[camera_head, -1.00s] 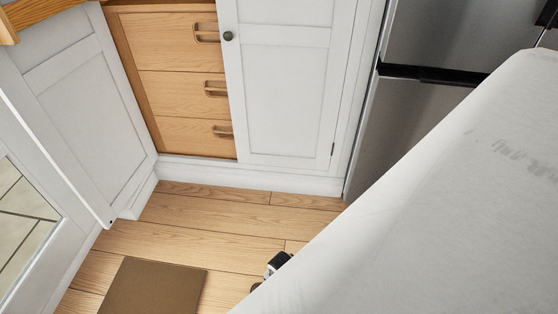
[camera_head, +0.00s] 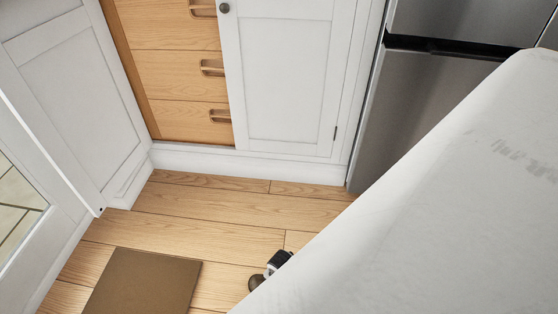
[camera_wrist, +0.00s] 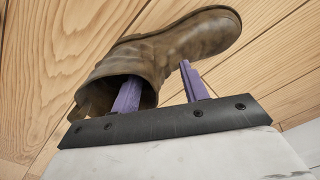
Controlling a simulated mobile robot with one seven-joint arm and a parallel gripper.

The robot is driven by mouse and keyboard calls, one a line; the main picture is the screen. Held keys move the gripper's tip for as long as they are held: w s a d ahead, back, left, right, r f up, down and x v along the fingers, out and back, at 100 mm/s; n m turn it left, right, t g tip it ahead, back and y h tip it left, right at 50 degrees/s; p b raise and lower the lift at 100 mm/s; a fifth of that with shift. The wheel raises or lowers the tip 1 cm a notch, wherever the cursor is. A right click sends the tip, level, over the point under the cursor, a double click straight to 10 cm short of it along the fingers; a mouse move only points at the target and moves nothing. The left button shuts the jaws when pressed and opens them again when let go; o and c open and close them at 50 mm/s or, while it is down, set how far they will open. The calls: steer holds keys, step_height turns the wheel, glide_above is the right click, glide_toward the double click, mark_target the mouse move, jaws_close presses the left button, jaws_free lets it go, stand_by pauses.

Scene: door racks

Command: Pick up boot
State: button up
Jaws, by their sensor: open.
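A brown boot (camera_wrist: 190,38) is on the wooden floor in the wrist view, its opening toward my gripper and its toe toward the upper right. My gripper (camera_wrist: 158,72) is open, with two purple fingers apart. The left finger reaches into or over the boot's opening; the right finger is outside, beside the shaft. I cannot tell whether either finger touches the boot. In the head view a small brown part of the boot (camera_head: 256,282) shows at the bottom, beside a black and white part of my arm. My arm hides the rest.
A brown mat (camera_head: 145,282) lies on the floor to the left. White cabinet doors (camera_head: 290,80), wooden drawers (camera_head: 180,80) and a steel fridge (camera_head: 415,110) stand behind. An open white door (camera_head: 70,90) is at the left. The floor between is clear.

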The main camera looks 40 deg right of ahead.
steer(key=shift+f, duration=0.1)
jaws_close()
stand_by(0.3)
